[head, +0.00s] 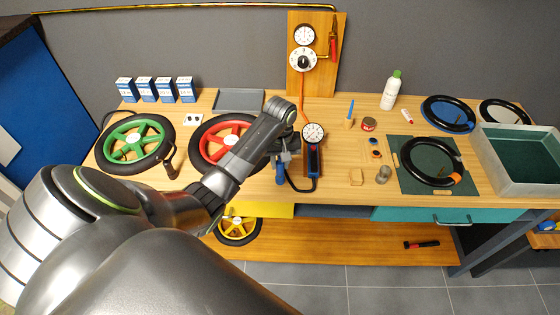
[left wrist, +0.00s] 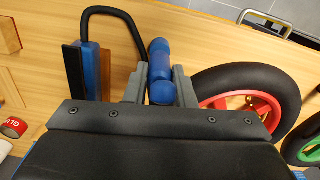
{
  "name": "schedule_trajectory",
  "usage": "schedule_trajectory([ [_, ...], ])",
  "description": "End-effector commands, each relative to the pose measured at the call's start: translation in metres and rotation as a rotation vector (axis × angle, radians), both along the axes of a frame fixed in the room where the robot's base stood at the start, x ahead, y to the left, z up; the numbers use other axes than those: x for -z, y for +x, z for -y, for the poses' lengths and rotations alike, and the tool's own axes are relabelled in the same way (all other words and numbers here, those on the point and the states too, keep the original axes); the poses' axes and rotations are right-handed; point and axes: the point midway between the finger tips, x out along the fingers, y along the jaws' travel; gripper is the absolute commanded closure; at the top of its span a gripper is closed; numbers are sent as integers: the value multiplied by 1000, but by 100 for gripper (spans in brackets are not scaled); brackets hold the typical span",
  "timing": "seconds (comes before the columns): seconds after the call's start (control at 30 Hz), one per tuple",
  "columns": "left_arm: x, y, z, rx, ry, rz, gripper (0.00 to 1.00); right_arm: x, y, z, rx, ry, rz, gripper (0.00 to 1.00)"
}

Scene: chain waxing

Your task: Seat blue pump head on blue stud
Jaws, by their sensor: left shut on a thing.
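My left gripper (head: 284,148) is between the red wheel and the pump. In the left wrist view my left gripper (left wrist: 159,88) is shut on the blue pump head (left wrist: 160,60), a short blue piece with rounded ends. The pump head shows only as a small blue patch (head: 280,168) in the head view. A black hose (left wrist: 125,22) curves from the blue pump body (left wrist: 104,70) toward it. The pump (head: 313,160) with its round gauge (head: 313,134) is just right of the gripper. I cannot make out the blue stud for sure. My right gripper is out of view.
The red wheel (head: 195,143) and green wheel (head: 105,157) lie left on the bench. A blue-topped stick (head: 350,109), a red tin (head: 369,124) and small parts are right of the pump. A black tyre (head: 406,160) lies on the green mat (head: 409,186).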

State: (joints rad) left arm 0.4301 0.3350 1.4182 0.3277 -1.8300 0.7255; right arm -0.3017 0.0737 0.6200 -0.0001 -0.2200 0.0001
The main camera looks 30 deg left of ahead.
Motion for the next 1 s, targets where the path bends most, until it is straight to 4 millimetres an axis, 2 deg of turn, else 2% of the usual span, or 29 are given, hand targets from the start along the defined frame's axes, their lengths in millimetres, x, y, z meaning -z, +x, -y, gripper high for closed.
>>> schedule_trajectory([
  [1.0, 9, 0, 0, 0, 0, 0, 100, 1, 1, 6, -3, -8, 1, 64],
])
